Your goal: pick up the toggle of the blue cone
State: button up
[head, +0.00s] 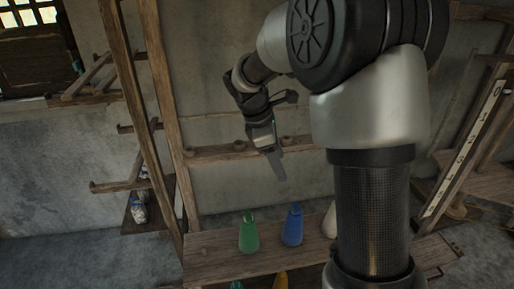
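The blue cone (292,228) stands upright on a wooden shelf board in the lower middle of the head view. Its narrow top (295,208) is the only part that could be the toggle; I cannot make out its shape at this size. My gripper (271,152) hangs from the bent arm, well above and a little left of the blue cone, pointing downward. It is apart from the cone. Its fingers are too small and dark to tell whether they are open, and I see nothing held in it.
A green cone (248,235) stands left of the blue one, and a cream cone (329,222) stands right, partly hidden by my arm. Wooden loom posts (161,105) rise at left.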

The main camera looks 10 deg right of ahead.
jog(key=n, duration=0.2)
send_near(296, 207)
jog(key=shift+b+x, duration=1.85)
jog(key=shift+x, duration=2.3)
jog(key=c, duration=1.1)
